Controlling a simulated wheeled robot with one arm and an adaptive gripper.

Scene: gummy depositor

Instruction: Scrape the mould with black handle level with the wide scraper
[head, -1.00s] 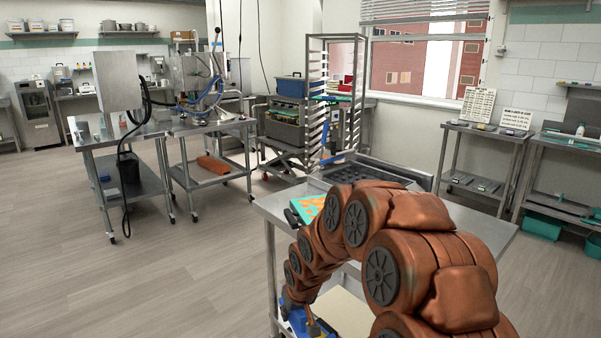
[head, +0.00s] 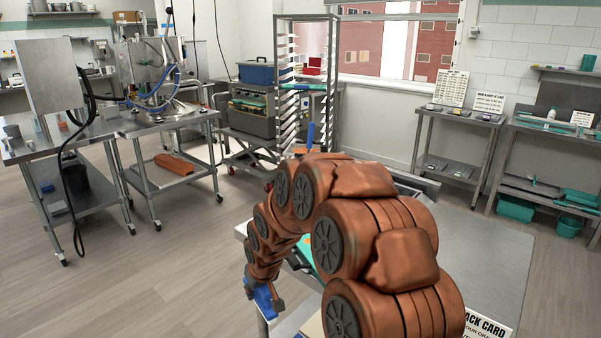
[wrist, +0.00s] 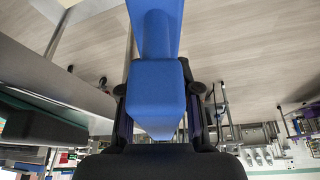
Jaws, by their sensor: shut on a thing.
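The blue scraper (wrist: 157,95) fills the middle of the wrist view, its long part running up out of the picture. My gripper (wrist: 160,118) is shut on it, with a dark finger on each side. In the head view a blue piece (head: 263,298), seemingly the scraper, shows at the low end of my arm, beside the left edge of the table. The gripper's jaws are hard to make out there. Only a teal strip of a mould (head: 306,250) shows behind my arm. Its black handle cannot be made out clearly, and most of the mould is hidden.
The steel table (head: 480,255) is bare to the right of my arm, with a white card (head: 487,325) at its front. A tray rack (head: 307,80) stands behind. A depositor on a steel bench (head: 165,120) stands at the left. Floor at the left is open.

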